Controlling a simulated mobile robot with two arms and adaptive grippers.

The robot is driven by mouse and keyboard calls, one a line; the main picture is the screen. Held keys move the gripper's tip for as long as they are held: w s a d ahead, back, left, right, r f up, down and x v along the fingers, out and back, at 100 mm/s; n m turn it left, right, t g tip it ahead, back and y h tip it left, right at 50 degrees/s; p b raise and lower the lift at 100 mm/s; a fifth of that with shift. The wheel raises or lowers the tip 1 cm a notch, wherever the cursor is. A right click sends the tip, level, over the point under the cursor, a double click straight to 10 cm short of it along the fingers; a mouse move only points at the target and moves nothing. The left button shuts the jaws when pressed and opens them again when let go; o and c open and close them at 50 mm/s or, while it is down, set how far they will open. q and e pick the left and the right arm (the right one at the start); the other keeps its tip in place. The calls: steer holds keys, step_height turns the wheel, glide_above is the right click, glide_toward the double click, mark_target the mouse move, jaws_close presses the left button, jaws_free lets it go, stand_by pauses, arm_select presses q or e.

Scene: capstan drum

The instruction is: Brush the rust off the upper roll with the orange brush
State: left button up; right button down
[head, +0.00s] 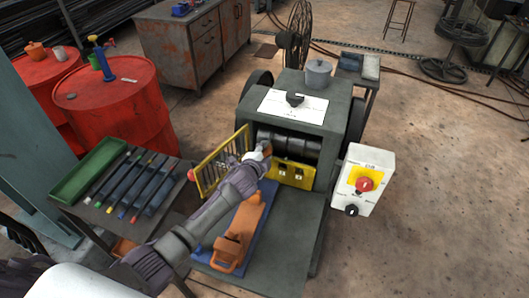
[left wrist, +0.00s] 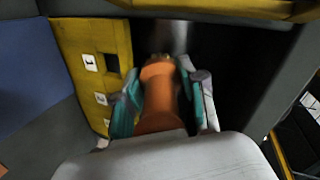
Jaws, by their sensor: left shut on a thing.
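My left gripper (head: 262,153) is at the machine's opening, its arm reaching in from the lower left. In the left wrist view its teal-padded fingers (left wrist: 160,98) are shut around the orange brush (left wrist: 160,100). The brush points into the dark opening. Its bristle end is mostly hidden, and I cannot tell whether it touches a roll. The upper roll (head: 298,144) shows as a dark grey, banded cylinder across the opening, its left end hidden by my gripper. Rust on it is too small to make out. My right gripper is not in view.
A yellow mesh guard (head: 212,168) stands open left of the opening; a yellow plate (head: 296,174) lies below it. An orange tool (head: 245,228) rests on a blue mat. A control box (head: 362,180) with a red button stands right. A side table (head: 90,215) holds several bars.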

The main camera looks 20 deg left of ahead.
arm_select(q)
steer(key=shift+w+b, duration=0.35)
steer(key=shift+w, duration=0.35)
steer(key=shift+s+d+b, duration=0.15)
steer(key=shift+d+b, duration=0.2)
steer(key=shift+d, duration=1.7)
steer(key=shift+a+r+p, duration=0.1)
steer(key=shift+a+p, duration=0.3)
steer(key=shift+a, duration=1.7)
